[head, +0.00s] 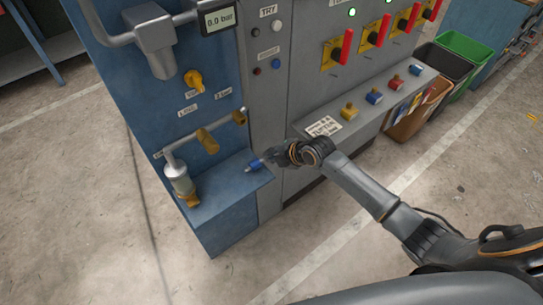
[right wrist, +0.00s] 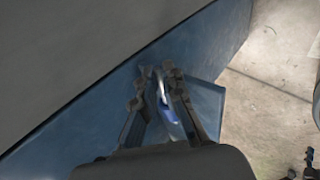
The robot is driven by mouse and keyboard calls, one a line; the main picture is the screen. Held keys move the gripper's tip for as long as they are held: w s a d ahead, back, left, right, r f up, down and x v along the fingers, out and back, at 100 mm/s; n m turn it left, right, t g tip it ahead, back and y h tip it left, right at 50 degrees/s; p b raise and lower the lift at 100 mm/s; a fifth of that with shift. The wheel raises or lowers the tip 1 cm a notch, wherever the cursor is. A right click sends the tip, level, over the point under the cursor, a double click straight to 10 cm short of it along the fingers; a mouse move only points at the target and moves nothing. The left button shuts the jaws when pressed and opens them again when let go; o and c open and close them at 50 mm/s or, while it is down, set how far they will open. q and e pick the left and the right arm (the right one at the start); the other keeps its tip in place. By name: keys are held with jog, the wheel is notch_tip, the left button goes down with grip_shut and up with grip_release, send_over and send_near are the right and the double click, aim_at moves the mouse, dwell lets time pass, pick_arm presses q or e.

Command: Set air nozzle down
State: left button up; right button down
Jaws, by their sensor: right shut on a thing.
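The air nozzle (head: 255,164) is a small piece with a blue body and a pale tip. It is at the right end of the blue ledge (head: 222,200) in the head view. My right gripper (head: 268,157) is shut on it, reaching in from the right. In the right wrist view the nozzle (right wrist: 165,105) shows between the two fingers of the gripper (right wrist: 156,75), over a blue surface. I cannot tell whether the nozzle touches the ledge. My left gripper is not in view.
A glass filter bowl (head: 180,183) stands at the ledge's left end, with brass valves (head: 207,141) above. The grey cabinet carries red-handled switches (head: 346,47). A grey shelf with coloured knobs (head: 374,96) is to the right. Bins (head: 462,50) stand further right. The front floor is clear.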

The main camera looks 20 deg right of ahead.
jog(key=shift+f, duration=0.4)
jog(key=shift+f, duration=0.1)
jog(key=c, duration=1.5)
grip_release()
jog(key=shift+o, duration=0.2)
